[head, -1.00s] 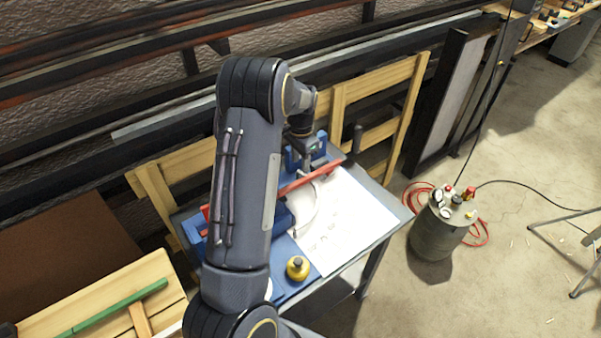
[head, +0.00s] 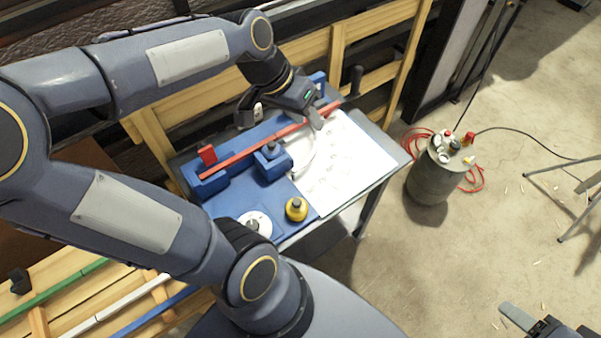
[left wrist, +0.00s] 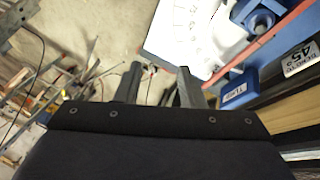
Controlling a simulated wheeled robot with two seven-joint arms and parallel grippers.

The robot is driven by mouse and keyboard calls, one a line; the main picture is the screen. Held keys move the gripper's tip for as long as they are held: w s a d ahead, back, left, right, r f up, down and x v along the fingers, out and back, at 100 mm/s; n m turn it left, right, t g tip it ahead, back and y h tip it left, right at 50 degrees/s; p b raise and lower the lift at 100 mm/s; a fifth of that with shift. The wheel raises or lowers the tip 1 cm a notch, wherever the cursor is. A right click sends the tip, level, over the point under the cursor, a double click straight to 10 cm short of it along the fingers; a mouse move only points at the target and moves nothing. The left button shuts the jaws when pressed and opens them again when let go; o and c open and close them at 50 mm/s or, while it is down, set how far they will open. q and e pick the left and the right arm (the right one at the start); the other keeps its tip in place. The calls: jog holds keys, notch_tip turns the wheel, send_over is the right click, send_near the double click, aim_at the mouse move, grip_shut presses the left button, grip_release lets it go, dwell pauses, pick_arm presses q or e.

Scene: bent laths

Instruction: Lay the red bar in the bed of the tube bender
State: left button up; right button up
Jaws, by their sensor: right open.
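The red bar (head: 245,152) lies along the blue tube bender (head: 236,200). Its left end is at a blue block beside a red clamp piece (head: 207,154); it runs behind the blue roller block (head: 270,164) to the far right. In the left wrist view the bar (left wrist: 262,38) crosses the upper right. My left gripper (head: 319,117) is beside the bar's right part. Its two fingers (left wrist: 155,78) stand apart with nothing between them. The bar's exact seating there is partly hidden by the gripper. My right gripper (head: 515,318) is open and empty, low at the right edge.
A white sheet (head: 350,165) and a yellow knob (head: 296,208) lie on the bender's table. A wooden rack (head: 75,310) with green, white and blue bars is at lower left. A grey tank (head: 432,178) with a red hose stands right of the table on open floor.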

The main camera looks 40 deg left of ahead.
pick_arm(q)
jog(key=s+d+f+n+t, duration=0.1)
jog(key=s+d+f, duration=0.1)
jog(key=s+d, duration=0.5)
jog(key=s, duration=0.3)
jog(key=shift+s+t+h, duration=0.15)
jog(key=shift+t+h, duration=0.15)
